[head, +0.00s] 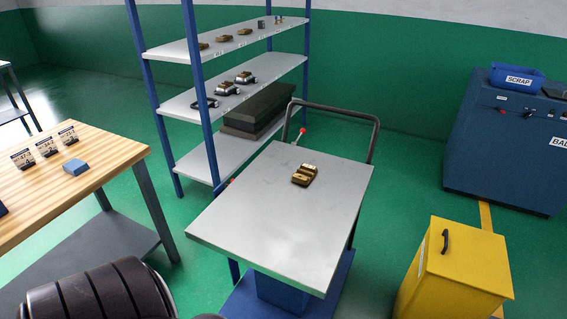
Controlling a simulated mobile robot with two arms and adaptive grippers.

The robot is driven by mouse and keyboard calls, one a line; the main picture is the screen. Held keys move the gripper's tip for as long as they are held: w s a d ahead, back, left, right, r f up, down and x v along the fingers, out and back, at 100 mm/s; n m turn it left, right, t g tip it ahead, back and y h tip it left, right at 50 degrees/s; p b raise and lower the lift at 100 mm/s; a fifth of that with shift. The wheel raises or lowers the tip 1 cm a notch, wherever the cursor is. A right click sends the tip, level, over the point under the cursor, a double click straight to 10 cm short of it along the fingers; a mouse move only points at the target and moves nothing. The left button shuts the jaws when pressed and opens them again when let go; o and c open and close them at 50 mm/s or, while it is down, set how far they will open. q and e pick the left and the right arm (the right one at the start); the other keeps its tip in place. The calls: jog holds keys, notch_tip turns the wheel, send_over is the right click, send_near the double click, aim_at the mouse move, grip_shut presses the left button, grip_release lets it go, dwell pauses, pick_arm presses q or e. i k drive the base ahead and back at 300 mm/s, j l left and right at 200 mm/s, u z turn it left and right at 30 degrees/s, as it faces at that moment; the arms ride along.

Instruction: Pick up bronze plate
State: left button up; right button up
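A small bronze-coloured metal piece (304,174) with a stepped, ridged top lies on the grey top of a cart (255,217), a little toward its far right side. I cannot tell from this view whether it is one plate or several pieces together. Smaller bronze-coloured pieces (224,38) stand on the top shelf of the rack. Neither of my grippers shows. A dark rounded part of my own body fills the bottom left corner.
A blue-post rack (222,97) stands behind the cart. A wooden table (100,165) with small cards and a blue block (75,167) is at left. A yellow bin (458,265) and blue cabinet (510,150) are at right. The cart has a dark handle (345,111).

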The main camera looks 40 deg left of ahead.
aim_at(306, 172)
jog(key=i+l+u, duration=0.1)
jog(key=i+u, duration=0.15)
jog(key=u, duration=0.25)
jog(key=i+l+u, duration=0.15)
jog(key=u, duration=0.35)
jog(key=i+l+u, duration=0.2)
jog(key=u, duration=0.3)
jog(key=i+l+u, duration=0.15)
jog(key=l+u, duration=0.2)
jog(key=u, duration=0.15)
